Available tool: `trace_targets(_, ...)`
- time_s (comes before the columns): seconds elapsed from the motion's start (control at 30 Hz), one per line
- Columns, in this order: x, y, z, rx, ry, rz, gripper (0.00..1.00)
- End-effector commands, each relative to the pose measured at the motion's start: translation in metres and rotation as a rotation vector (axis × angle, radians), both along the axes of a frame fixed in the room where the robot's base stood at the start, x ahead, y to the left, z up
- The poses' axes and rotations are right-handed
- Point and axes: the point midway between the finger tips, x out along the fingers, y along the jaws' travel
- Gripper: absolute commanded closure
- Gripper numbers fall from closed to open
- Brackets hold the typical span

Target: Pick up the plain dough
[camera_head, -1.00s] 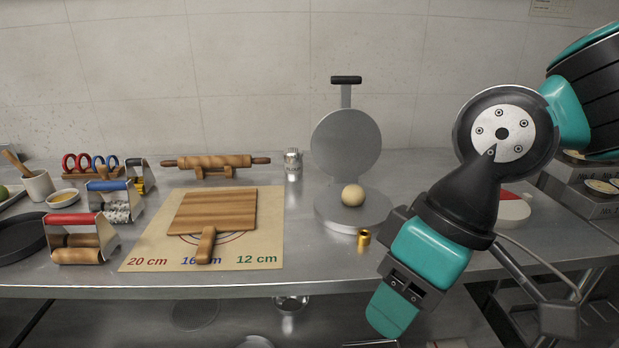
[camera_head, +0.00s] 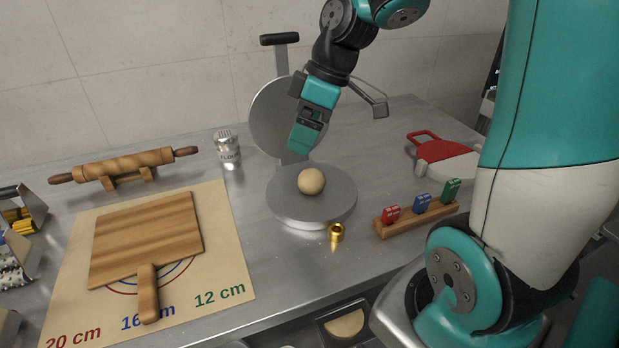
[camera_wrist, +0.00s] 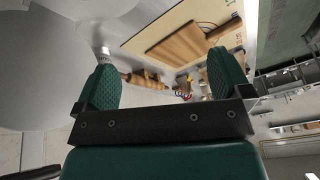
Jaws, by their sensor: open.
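The plain dough (camera_head: 311,181) is a pale round ball resting on the lower plate of the metal press (camera_head: 287,205). The press stands open, with its round upper plate (camera_head: 268,118) raised behind the ball. My gripper (camera_head: 298,147) is above and slightly left of the dough, in front of the raised plate, and apart from the dough. In the wrist view my gripper (camera_wrist: 163,80) shows two green fingers spread wide with nothing between them. The dough cannot be made out in the wrist view.
A small brass piece (camera_head: 336,233) stands by the press's front edge. A wooden rack (camera_head: 418,215) with red, blue and green pieces is to the right. A wooden board (camera_head: 146,238) lies on the mat at left. A shaker (camera_head: 228,149) stands left of the press.

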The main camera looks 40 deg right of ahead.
Motion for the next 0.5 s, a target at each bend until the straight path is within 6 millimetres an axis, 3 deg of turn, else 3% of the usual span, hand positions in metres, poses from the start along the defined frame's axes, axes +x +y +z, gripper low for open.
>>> trace_targets(0.03, 0.010, -0.032, 0.001, -0.009, -0.020, -0.001, 0.04)
trace_targets(0.1, 0.018, -0.065, -0.002, -0.023, -0.051, 0.023, 0.04)
trace_targets(0.2, 0.022, -0.097, -0.006, -0.040, -0.082, 0.047, 0.04)
trace_targets(0.33, 0.024, -0.110, -0.017, -0.047, -0.096, 0.066, 0.04)
trace_targets(0.5, 0.032, -0.099, -0.048, -0.046, -0.095, 0.070, 0.04)
